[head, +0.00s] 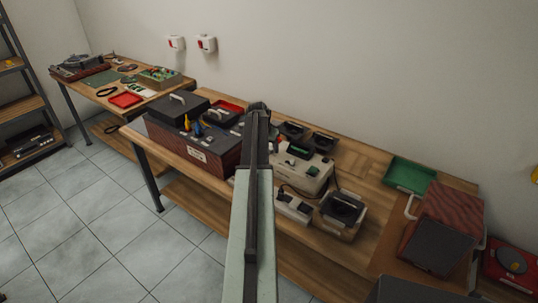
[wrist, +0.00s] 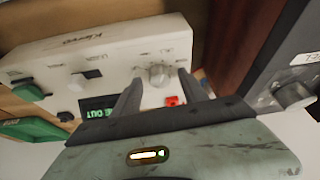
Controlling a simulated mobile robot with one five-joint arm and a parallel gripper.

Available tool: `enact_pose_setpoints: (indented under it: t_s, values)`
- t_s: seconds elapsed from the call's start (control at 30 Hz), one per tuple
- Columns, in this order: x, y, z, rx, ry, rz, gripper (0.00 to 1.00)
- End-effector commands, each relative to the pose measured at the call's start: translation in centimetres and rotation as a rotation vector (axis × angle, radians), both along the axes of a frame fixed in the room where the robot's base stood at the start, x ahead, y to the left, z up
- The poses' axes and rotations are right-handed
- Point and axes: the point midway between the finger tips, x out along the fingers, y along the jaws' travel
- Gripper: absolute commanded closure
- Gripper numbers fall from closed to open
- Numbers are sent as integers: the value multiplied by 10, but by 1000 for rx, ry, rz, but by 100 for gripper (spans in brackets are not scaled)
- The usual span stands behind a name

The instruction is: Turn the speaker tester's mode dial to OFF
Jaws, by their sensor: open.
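The cream box (head: 303,172), probably the speaker tester, stands on the bench right of my arm in the head view. In the wrist view its cream panel (wrist: 100,55) fills the upper left, with a round pale dial (wrist: 158,75), a dark display (wrist: 97,110) with green letters, green buttons and a small red part (wrist: 172,101). My gripper (wrist: 161,86) is open, its two dark fingers on either side of the dial. I cannot tell whether they touch it. The dial's setting is too blurred to read. In the head view my arm hides the gripper's fingers.
In the wrist view a dark panel (wrist: 265,85) with a knob (wrist: 293,95) stands close on the right. In the head view a dark red-brown box (head: 195,150) stands left of my arm. A corded device (head: 342,208) and green tray (head: 410,174) lie to the right.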

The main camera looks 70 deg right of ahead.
Motion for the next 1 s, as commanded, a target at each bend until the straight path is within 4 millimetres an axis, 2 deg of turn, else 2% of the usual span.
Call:
enact_pose_setpoints:
  t_s: [0.03, 0.27, 0.4, 0.43, 0.47, 0.77, 1.0]
  values:
    - [0, -2, -6, 0, 0, 0, 49]
    - [0, -1, -3, 0, 0, 1, 49]
    - [1, -1, -3, 0, 0, 1, 88]
    - [1, -1, -3, 0, 0, 1, 97]
    - [1, -1, -3, 0, 1, 2, 100]
    - [0, -1, -3, 0, 1, 30, 100]
    - [-1, 0, -3, 0, 0, 154, 100]
